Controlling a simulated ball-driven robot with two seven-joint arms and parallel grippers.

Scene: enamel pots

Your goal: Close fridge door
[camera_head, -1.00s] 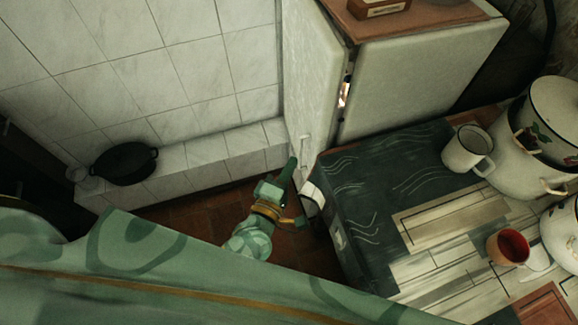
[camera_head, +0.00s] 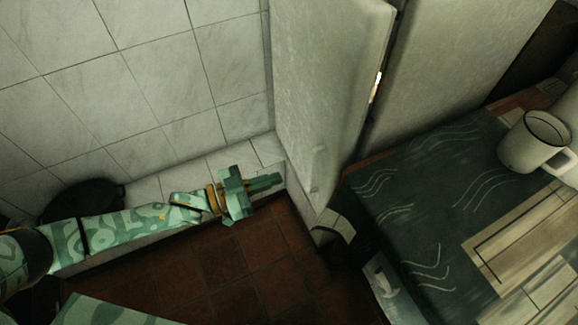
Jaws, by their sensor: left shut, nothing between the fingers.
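The fridge door (camera_head: 318,95) is the tall white panel right of the tiled wall. A narrow gap with a bright slit shows between it and the fridge body (camera_head: 455,60). The door has a pale handle (camera_head: 318,170) low on its face. My left gripper (camera_head: 272,182) is shut and empty. It points right, just left of the door's lower part and handle, over the floor and ledge. I cannot tell whether its tips touch the door. My right gripper is not in view.
A dark patterned counter (camera_head: 440,190) with a white mug (camera_head: 533,140) stands at the right, close to the fridge. A black pot (camera_head: 80,200) sits on the tiled ledge behind my left arm. The brown tiled floor (camera_head: 240,265) is clear.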

